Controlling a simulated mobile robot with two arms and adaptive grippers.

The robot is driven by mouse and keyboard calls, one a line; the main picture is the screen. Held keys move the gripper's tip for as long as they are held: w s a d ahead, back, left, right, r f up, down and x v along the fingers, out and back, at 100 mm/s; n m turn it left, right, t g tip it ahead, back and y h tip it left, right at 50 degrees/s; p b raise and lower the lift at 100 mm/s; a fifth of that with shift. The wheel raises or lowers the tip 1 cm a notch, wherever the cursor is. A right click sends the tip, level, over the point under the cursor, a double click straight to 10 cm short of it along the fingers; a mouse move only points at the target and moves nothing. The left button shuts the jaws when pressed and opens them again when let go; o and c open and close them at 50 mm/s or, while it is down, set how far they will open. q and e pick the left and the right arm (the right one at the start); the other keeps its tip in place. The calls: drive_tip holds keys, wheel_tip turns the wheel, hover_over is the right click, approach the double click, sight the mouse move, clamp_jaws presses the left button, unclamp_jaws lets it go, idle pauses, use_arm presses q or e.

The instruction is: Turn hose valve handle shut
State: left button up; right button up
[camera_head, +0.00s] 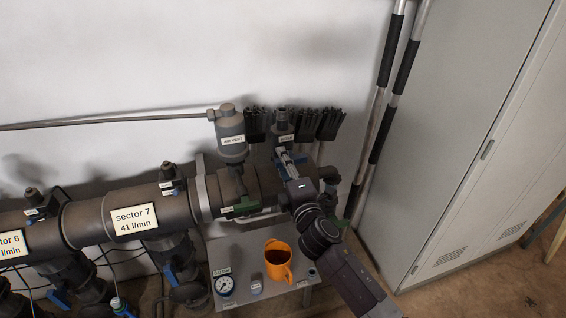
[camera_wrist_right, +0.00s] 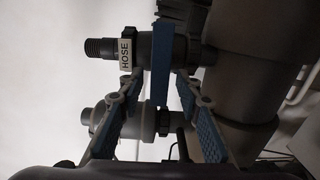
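The hose valve (camera_wrist_right: 122,50) carries a white HOSE label in the right wrist view. Its blue handle (camera_wrist_right: 161,60) is a flat bar that hangs down along the picture. My right gripper (camera_wrist_right: 157,88) has its two blue-padded fingers apart, one on each side of the handle's lower part, with gaps visible. In the head view my right gripper (camera_head: 287,160) reaches up to the hose valve (camera_head: 283,121) at the right end of the manifold and mostly covers the handle. My left gripper is out of view.
A grey air vent (camera_head: 231,135) stands just left of the hose valve. Poles (camera_head: 384,105) and a grey cabinet (camera_head: 450,150) stand at right.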

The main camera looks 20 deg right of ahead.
drive_tip(key=s, duration=1.2)
drive_tip(key=shift+d, duration=0.25)
drive_tip(key=s+d+f+m+g, duration=0.1)
drive_tip(key=s+f+m+g, duration=0.15)
drive_tip(key=f, duration=0.95)
drive_tip(key=s+d+f+m+g, duration=0.1)
drive_tip(key=f+m+g, duration=0.15)
drive_tip(key=f, duration=0.95)
drive_tip(key=s+d+f+m+g, duration=0.1)
drive_tip(key=s+f+g, duration=0.1)
drive_tip(key=s+f, duration=0.45)
drive_tip(key=s+f+m+g, duration=0.2)
drive_tip(key=s+f, duration=0.1)
drive_tip(key=f, duration=0.7)
drive_tip(key=s+f+m+g, duration=0.2)
drive_tip(key=s+f, duration=0.4)
drive_tip(key=s, duration=0.5)
drive_tip(key=s+d+f+m+g, duration=0.1)
drive_tip(key=s+f+m+g, duration=0.2)
drive_tip(key=s+f, duration=0.4)
drive_tip(key=s+d+f+m+g, duration=0.1)
drive_tip(key=s+f+m+g, duration=0.2)
drive_tip(key=s, duration=1.4)
wheel_tip(320, 180, down, 3)
drive_tip(key=shift+d+f+h, duration=0.2)
drive_tip(key=shift+h, duration=0.1)
